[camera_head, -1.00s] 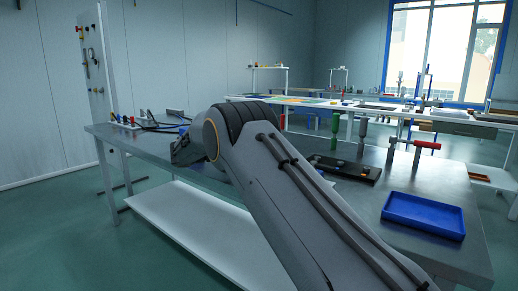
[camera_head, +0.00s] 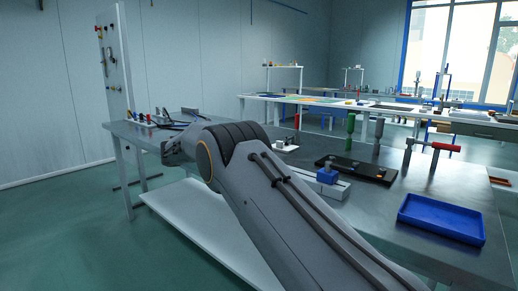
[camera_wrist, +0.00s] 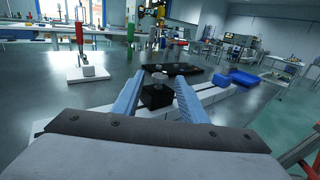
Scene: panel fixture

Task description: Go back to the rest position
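My gripper (camera_wrist: 158,76) shows in the wrist view as two blue fingers, spread apart with nothing clasped between their tips. A black block with a round grey knob (camera_wrist: 157,94) shows beyond and between the fingers, by a pale rail (camera_wrist: 208,95). I cannot tell how far the fingers are from it. In the head view my grey arm crosses the front of the metal table (camera_head: 370,222), and the gripper itself is hidden there.
A blue tray (camera_head: 441,219) lies at the table's right. A black plate (camera_head: 357,169), a blue block (camera_head: 327,174) on a pale rail and a red-handled stand (camera_head: 433,147) are behind my arm. An upright panel (camera_head: 116,70) stands at left. Floor at left is clear.

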